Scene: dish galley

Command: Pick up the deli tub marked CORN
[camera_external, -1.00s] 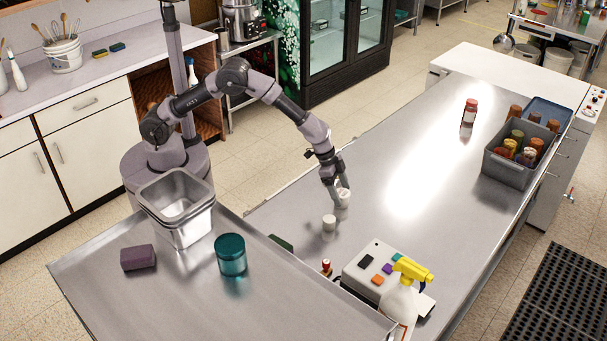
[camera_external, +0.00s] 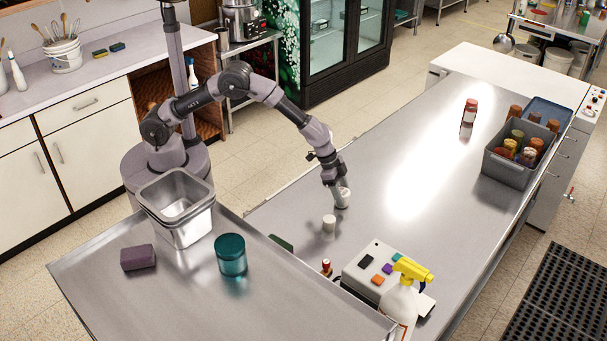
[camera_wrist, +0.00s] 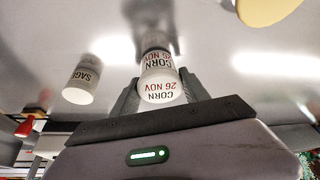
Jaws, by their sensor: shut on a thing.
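The white deli tub marked CORN (camera_wrist: 160,85) is between my gripper's fingers (camera_wrist: 155,98) in the wrist view, with "CORN 26 NOV" in red and dark print on it. In the external view the CORN tub (camera_external: 344,197) is at the tip of my gripper (camera_external: 339,195), low at the steel counter. My gripper is shut on it. I cannot tell whether the tub touches the counter. A second white tub, marked SAGE (camera_wrist: 82,78), stands apart beside it; it also shows in the external view (camera_external: 329,223).
A grey machine with coloured buttons (camera_external: 370,268) and a yellow-topped spray bottle (camera_external: 400,300) stand at the front. A red-brown jar (camera_external: 469,112) and a grey bin of jars (camera_external: 507,169) are farther back. The middle of the steel counter (camera_external: 400,170) is clear.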

